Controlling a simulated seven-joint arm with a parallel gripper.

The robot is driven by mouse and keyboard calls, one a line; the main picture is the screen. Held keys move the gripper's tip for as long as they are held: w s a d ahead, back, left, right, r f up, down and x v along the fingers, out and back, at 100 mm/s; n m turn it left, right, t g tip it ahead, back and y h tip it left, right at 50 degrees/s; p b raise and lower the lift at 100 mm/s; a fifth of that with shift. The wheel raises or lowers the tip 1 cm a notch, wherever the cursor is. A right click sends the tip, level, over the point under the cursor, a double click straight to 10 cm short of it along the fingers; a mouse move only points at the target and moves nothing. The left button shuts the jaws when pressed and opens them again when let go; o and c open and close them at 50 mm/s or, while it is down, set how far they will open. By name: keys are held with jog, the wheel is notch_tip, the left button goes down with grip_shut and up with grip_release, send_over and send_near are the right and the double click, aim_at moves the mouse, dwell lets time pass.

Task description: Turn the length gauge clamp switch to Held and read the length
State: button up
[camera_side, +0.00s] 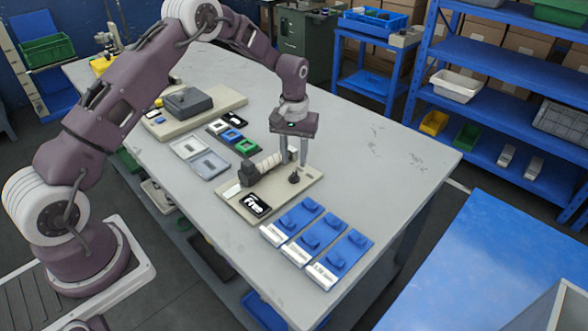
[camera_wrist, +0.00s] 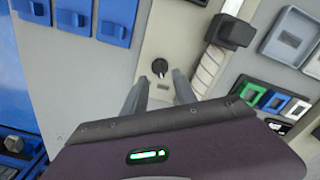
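The length gauge is a beige board (camera_side: 291,199) on the grey table. It bears a black display (camera_side: 256,205) that reads "Free", a pale banded roll (camera_side: 268,164) beside a dark block (camera_side: 248,173), and a small black clamp switch knob (camera_side: 294,178). In the wrist view the knob (camera_wrist: 159,68) shows a light pointer mark, and the roll (camera_wrist: 209,68) lies to its right. My gripper (camera_side: 294,160) points down over the board near the knob. In the wrist view its fingers (camera_wrist: 159,80) are apart and empty, just short of the knob. The display is outside the wrist view.
Blue labelled plates (camera_side: 320,243) lie right of the gauge at the table's edge. Grey trays (camera_side: 208,165) and black, blue and green frames (camera_side: 232,136) lie behind and left. A larger beige machine with a dark grey block (camera_side: 188,102) stands farther back. The table's right side is clear.

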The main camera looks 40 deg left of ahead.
aim_at(294, 173)
notch_tip(294, 173, down, 5)
jog(key=shift+r, duration=0.15)
grip_shut()
jog(key=shift+m, duration=0.3)
jog(key=m, duration=0.5)
jog(key=shift+m, duration=0.3)
jog(key=m, duration=0.5)
jog(key=shift+m, duration=0.3)
jog(key=shift+r, duration=0.1)
grip_release()
